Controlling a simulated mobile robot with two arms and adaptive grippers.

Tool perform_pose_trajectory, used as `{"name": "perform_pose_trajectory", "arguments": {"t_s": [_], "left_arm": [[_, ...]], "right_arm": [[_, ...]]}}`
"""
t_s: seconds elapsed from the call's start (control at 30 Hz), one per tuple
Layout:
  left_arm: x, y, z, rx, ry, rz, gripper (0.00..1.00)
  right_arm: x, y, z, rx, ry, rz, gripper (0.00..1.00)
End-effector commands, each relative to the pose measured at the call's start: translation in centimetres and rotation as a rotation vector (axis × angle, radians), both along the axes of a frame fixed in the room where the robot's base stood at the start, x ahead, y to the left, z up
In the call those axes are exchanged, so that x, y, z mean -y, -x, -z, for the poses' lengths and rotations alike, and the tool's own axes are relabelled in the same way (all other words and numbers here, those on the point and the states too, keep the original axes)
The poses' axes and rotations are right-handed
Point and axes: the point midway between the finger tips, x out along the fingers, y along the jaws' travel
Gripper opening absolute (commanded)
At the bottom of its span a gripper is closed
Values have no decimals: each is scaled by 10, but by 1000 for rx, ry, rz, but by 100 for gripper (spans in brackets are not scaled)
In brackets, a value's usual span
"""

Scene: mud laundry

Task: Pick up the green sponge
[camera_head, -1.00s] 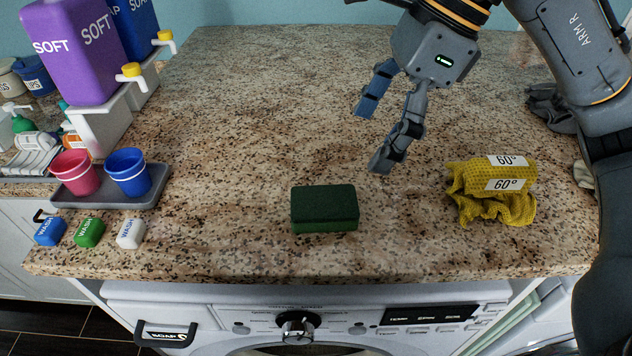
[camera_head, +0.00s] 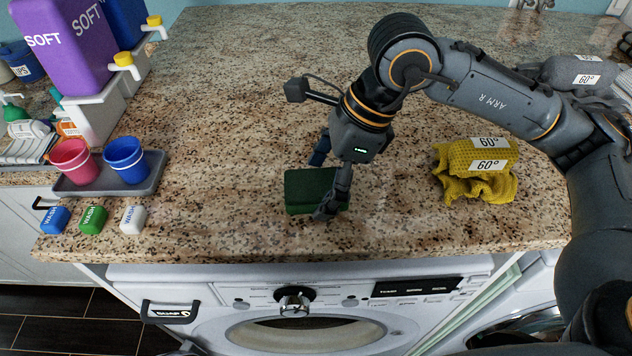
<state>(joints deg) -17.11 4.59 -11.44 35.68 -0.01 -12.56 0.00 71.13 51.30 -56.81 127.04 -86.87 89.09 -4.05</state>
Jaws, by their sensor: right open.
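The green sponge (camera_head: 306,187) lies flat on the speckled stone counter (camera_head: 240,110), near its front edge. My right gripper (camera_head: 322,188) points down at the sponge's right part. One finger is behind the sponge and the other is in front of its right end, overlapping it in the picture. The fingers are apart, with the sponge partly between them; I cannot tell whether they touch it. The sponge's right end is partly hidden by the gripper. My left gripper is not in view.
A yellow cloth (camera_head: 475,170) with 60° labels lies to the right. At left are a grey tray (camera_head: 110,187) with a red cup (camera_head: 75,161) and a blue cup (camera_head: 125,159), several wash blocks, and a purple soap container (camera_head: 62,45). A washing machine (camera_head: 300,300) stands below.

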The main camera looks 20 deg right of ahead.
Motion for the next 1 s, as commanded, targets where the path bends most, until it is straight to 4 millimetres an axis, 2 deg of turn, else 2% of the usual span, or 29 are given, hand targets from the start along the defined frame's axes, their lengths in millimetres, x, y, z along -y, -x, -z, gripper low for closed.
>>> {"name": "perform_pose_trajectory", "arguments": {"t_s": [0.17,0.37,0.4,0.77,1.0], "left_arm": [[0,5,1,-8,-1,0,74],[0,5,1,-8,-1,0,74],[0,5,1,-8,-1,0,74],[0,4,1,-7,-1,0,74],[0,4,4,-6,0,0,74]], "right_arm": [[0,0,0,0,0,0,88],[0,0,0,1,-1,0,53],[0,0,0,1,-1,0,50],[0,0,-1,1,-1,1,49],[0,-2,-19,4,-2,2,49]]}}
